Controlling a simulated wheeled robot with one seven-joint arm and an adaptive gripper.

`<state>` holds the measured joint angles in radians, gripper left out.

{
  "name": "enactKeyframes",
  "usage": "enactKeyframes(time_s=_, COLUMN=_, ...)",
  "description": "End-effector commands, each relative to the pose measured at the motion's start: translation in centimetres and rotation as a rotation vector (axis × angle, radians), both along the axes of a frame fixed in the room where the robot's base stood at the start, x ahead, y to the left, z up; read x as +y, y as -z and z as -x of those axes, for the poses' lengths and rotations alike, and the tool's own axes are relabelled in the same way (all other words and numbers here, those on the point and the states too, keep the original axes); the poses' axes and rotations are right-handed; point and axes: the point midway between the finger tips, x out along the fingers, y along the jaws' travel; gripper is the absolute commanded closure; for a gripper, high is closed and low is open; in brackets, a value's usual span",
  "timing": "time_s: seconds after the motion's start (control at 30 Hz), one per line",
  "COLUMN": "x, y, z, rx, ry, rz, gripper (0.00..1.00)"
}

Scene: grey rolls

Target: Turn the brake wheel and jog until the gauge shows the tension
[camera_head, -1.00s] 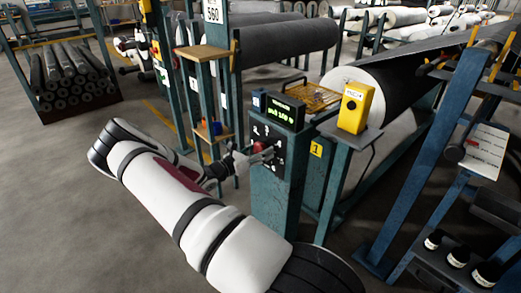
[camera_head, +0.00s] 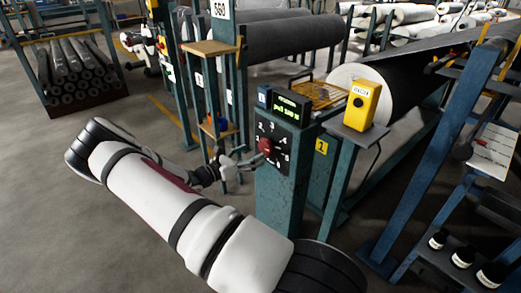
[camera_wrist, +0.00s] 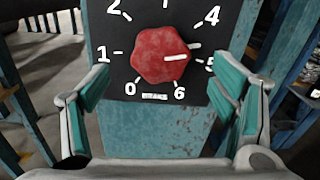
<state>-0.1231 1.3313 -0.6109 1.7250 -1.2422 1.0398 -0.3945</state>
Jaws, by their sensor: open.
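The red brake wheel (camera_head: 266,146) sits on a black dial plate on a teal post. In the wrist view the red wheel (camera_wrist: 161,55) is lobed, and its white mark points right, near the 5 of the 0 to 6 scale. My gripper (camera_head: 238,161) is open, just left of the wheel. In the wrist view its two teal-padded fingers stand wide apart below and to either side of the wheel, not holding it. The gauge (camera_head: 290,109) on top of the post shows green text, too small to read surely. A yellow box (camera_head: 361,105) with a black button stands right of it.
A large dark roll with a white end (camera_head: 352,82) lies behind the post. A blue frame (camera_head: 440,150) and a shelf with dark jars (camera_head: 462,257) stand at the right. A wooden-topped stand (camera_head: 211,48) is behind my arm.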

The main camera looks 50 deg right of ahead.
Motion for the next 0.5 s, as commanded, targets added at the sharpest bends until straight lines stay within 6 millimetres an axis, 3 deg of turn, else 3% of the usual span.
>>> enactKeyframes(time_s=0.2, x=3.4, y=0.0, z=-0.9, rx=0.001, ry=-0.002, rz=0.001, gripper=0.21)
enactKeyframes(time_s=0.5, x=4.6, y=0.1, z=-1.1, rx=0.001, ry=0.001, rz=0.0, gripper=0.21)
